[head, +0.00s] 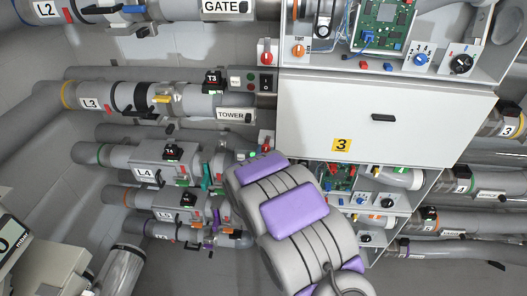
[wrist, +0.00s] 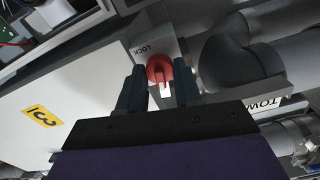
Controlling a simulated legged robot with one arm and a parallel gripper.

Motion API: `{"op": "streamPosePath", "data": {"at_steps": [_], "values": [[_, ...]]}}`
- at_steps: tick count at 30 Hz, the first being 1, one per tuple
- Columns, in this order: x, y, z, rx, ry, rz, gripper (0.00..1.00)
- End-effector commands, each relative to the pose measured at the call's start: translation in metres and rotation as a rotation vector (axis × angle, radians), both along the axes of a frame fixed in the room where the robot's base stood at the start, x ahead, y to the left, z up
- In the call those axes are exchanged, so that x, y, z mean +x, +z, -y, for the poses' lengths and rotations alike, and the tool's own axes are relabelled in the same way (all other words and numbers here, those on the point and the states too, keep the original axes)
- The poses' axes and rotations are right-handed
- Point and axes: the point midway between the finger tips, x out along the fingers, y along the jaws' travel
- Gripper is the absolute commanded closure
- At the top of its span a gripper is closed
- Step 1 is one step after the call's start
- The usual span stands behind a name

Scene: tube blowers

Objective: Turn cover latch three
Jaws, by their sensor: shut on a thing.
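The red cover latch (wrist: 158,68) sits on a grey plate marked LOCK in the wrist view, with a pale mark on its near side. My gripper (wrist: 160,92) is shut on it, one dark finger on each side. In the head view the red latch (head: 266,139) shows at the lower left corner of the white cover (head: 385,110), just above the end of my arm. The cover bears a yellow label 3 (head: 342,145), also in the wrist view (wrist: 41,117). My fingers are hidden behind my arm in the head view.
A second red latch (head: 265,56) is at the cover's upper left. Grey pipes (wrist: 245,55) run close beside the gripper, with a TOWER sign (head: 235,114) nearby. Circuit boards (head: 385,25) and small knobs (head: 421,59) lie in open bays above and below the cover.

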Motion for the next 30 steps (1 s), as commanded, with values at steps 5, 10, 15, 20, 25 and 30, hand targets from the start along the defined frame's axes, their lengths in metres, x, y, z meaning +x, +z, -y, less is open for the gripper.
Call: {"op": "streamPosePath", "data": {"at_steps": [5,10,15,20,25,30], "values": [[0.0004,0.0021,-0.0003,-0.103,-0.001,-0.001,0.97],[0.0006,0.002,-0.0012,-0.164,0.0,-0.002,0.97],[0.0007,0.0022,-0.0021,-0.195,0.0,-0.001,0.97],[0.0007,0.0026,-0.0029,-0.204,0.001,0.0,0.97],[0.0008,0.0031,-0.0038,-0.204,0.001,0.001,0.97],[0.0009,0.0036,-0.0044,-0.203,0.001,0.003,0.61]]}}
